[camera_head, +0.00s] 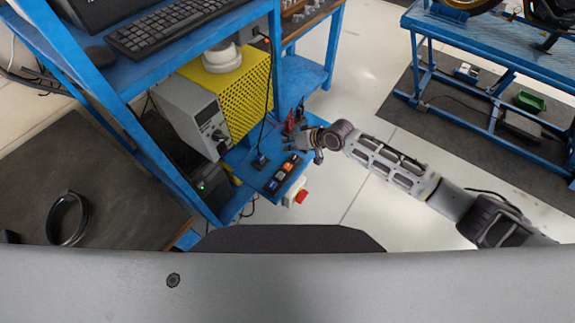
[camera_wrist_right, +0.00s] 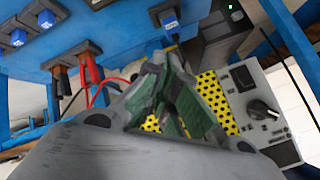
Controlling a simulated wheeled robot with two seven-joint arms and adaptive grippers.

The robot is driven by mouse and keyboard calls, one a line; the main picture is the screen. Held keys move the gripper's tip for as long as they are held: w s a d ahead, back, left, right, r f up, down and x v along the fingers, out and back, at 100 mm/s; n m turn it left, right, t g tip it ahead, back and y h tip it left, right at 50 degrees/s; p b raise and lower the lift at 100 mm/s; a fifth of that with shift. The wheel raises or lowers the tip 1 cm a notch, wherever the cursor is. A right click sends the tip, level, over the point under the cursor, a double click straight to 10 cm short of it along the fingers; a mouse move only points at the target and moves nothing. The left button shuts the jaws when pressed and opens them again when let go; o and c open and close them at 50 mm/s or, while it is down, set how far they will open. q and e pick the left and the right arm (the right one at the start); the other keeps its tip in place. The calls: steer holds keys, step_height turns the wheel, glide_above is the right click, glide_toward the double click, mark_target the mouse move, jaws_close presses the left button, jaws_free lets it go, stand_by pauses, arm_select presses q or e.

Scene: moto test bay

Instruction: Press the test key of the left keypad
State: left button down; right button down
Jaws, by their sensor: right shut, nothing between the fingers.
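Small dark key boxes with blue and orange tops stand on the blue shelf in the head view: a single blue-topped one (camera_head: 260,161) at the left and a row (camera_head: 283,174) to its right. I cannot tell which is the left keypad, and no test key label is readable. In the right wrist view, a lone blue key (camera_wrist_right: 168,22) shows at the top middle and two more blue keys (camera_wrist_right: 45,17) at the upper left. My right gripper (camera_head: 291,141) is shut and empty, over the shelf near the boxes; its green-padded fingers (camera_wrist_right: 172,95) meet. My left gripper is not in view.
Red and black plugs (camera_wrist_right: 90,68) with a red cable stand close to my right fingers. A yellow perforated housing (camera_head: 240,85) and grey instrument (camera_head: 193,115) stand behind the boxes. A red-topped button (camera_head: 301,197) hangs at the shelf edge.

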mark_target(289, 164)
steer(key=shift+d+f+m, duration=0.1)
steer(key=shift+m, duration=0.2)
stand_by(0.4)
step_height(289, 164, down, 4)
steer(key=shift+f, duration=0.1)
steer(key=shift+f+b, duration=1.15)
steer(key=shift+b, duration=0.15)
steer(key=shift+f+b, duration=0.75)
steer(key=shift+f, duration=0.4)
steer(key=shift+f+b, duration=0.45)
steer(key=shift+f, duration=0.5)
stand_by(1.4)
steer(key=shift+r, duration=0.15)
steer(key=shift+r+p, duration=0.8)
steer(key=shift+p, duration=0.1)
